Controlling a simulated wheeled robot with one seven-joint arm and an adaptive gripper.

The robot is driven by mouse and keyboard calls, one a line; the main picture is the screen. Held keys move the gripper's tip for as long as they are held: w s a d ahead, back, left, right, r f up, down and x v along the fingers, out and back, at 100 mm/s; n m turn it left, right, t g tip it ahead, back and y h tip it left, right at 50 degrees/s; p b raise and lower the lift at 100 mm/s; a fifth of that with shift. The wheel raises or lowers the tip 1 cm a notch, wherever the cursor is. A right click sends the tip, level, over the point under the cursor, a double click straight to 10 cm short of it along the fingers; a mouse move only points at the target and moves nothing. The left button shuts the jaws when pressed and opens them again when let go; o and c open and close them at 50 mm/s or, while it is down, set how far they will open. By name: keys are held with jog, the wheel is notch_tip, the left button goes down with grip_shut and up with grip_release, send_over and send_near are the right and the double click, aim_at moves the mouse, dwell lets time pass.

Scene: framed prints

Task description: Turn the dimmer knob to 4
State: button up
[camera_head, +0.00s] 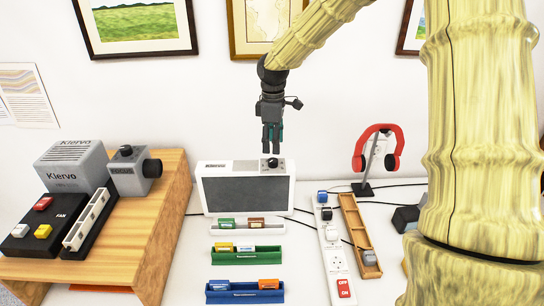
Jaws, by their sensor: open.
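A small black knob (272,163) is on the top right of a white Kiervo device (288,195) with a dark screen, on the white table by the wall. No label or number at this knob is readable. My gripper (271,149) points down just above this knob, open and with nothing between its fingers. A small gap seems to show between the fingertips and the knob. A grey box labelled FOCUS (122,182), with black knobs on its top (126,150) and side (152,168), stands on the wooden riser at left. I cannot tell which knob is the dimmer.
The wooden riser (170,215) also bears a grey Kiervo box (72,165) and a FAN button box (42,228). Coloured trays (246,251) lie before the screen. A power strip (334,255), wooden tray (352,222) and red headphones (377,130) on a stand are at right.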

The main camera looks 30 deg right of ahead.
aim_at(273, 160)
jog(key=shift+f+p, duration=0.5)
jog(key=shift+f, duration=2.65)
jog(key=shift+s, duration=0.1)
jog(key=c, duration=1)
